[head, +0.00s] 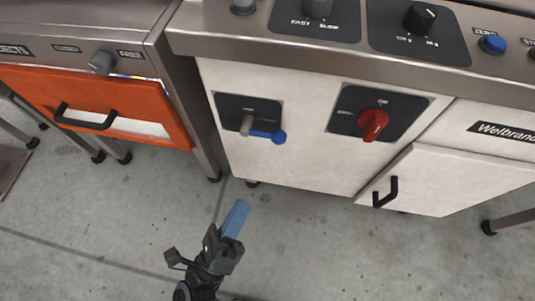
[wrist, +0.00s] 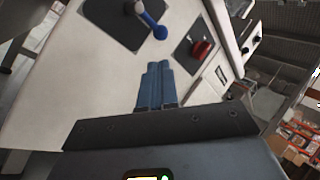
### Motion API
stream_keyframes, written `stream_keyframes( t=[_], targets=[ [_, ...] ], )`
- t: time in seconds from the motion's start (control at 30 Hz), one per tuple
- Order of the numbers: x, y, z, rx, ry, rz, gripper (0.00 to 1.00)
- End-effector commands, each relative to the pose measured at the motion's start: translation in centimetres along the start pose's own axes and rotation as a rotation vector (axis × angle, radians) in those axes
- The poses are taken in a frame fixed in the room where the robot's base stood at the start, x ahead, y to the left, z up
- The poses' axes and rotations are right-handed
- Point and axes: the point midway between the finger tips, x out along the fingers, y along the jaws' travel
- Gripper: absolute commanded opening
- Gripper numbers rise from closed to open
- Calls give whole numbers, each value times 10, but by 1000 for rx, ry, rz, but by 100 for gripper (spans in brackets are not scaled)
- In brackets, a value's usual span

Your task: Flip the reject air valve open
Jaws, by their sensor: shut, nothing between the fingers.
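The air valve is on the cream front panel, on a dark plate (head: 236,107). Its blue lever (head: 267,134) points to the right from a grey hub and ends in a round knob. In the wrist view the blue lever (wrist: 151,22) shows near the top. My gripper (head: 237,217) is below and in front of the panel, apart from the lever. Its blue fingers are shut together and empty. They also show in the wrist view (wrist: 157,70), pointing toward the panel below the lever knob.
A red rotary switch (head: 373,124) sits right of the valve on its own dark plate. A cabinet door with a black handle (head: 386,192) stands further right. An orange drawer (head: 160,116) is at left. Knobs line the steel ledge above. The floor in front is clear.

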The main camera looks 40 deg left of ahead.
Motion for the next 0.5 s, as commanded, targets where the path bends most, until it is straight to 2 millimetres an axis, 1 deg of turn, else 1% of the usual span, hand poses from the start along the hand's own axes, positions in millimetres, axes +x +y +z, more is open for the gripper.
stream_keyframes(
  t=[0.03, 0.3, 0.5],
  targets=[
    [10, -1, 0, 0, 1, -3, 0],
    [63, -1, 0, 1, 2, -4, 0],
    [97, 0, 0, 0, 0, -3, 0]
  ],
)
